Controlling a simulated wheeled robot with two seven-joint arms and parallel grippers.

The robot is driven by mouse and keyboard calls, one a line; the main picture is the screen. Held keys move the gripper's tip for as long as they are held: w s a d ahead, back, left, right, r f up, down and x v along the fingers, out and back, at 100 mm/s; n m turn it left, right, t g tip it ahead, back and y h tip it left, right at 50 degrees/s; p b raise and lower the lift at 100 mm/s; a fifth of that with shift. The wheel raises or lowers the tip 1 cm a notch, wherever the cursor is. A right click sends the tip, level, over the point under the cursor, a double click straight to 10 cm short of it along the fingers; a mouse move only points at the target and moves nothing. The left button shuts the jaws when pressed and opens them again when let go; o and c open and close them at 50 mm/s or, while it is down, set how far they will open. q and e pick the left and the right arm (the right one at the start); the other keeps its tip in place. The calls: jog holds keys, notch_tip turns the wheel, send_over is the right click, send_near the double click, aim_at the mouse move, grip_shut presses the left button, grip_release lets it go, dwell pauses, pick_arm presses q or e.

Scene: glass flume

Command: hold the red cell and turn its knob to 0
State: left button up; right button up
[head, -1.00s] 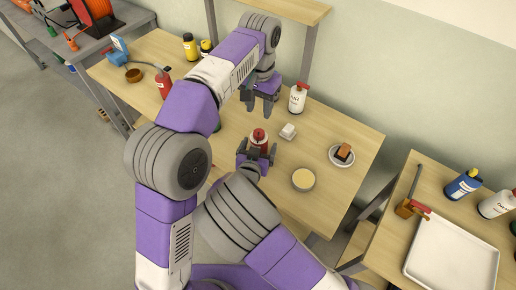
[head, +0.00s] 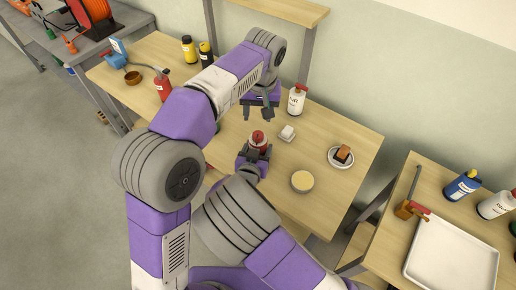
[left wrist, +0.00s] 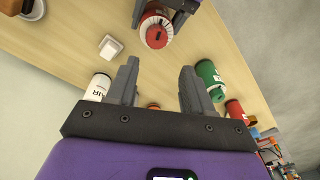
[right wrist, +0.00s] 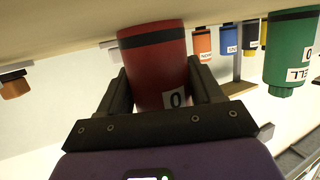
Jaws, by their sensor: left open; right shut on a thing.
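The red cell (head: 258,139) stands on the wooden table, with a red knob and a white ring on top. My right gripper (head: 254,154) is shut around its body from the near side. In the right wrist view the red cell (right wrist: 155,58) sits between the fingers, and part of its white label shows a 0. My left gripper (head: 258,113) is open and empty, beyond the red cell and apart from it. In the left wrist view the red cell (left wrist: 156,36) lies past the open left fingers (left wrist: 156,75), its knob facing the camera. I cannot read the knob's setting.
A white block (head: 287,132) and a white bottle with a red cap (head: 296,100) stand close to the right. A green cell (left wrist: 209,80) stands nearby, mostly hidden behind my left arm in the head view.

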aim_at(258, 135)
pick_arm(q)
jog(key=n, duration=0.2)
jog(key=f+n+t, duration=0.1)
jog(key=n, duration=0.1)
jog(key=shift+s+d+f, duration=0.1)
jog(key=shift+s+f, duration=0.05)
jog(key=shift+s, duration=0.05)
jog(key=shift+f+n+y, duration=0.2)
jog(key=shift+n+y, duration=0.1)
jog(key=shift+n, duration=0.2)
jog(key=shift+s+d+x, duration=0.1)
jog(key=shift+s+x, duration=0.1)
jog(key=shift+x, duration=0.9)
jog(key=shift+s+d+x, duration=0.15)
jog(key=shift+s+x, duration=0.05)
jog(key=shift+x, duration=0.9)
jog(key=shift+s+d+x, duration=0.1)
jog(key=shift+s+x, duration=0.15)
jog(key=shift+x, duration=0.85)
jog(key=shift+f, duration=0.2)
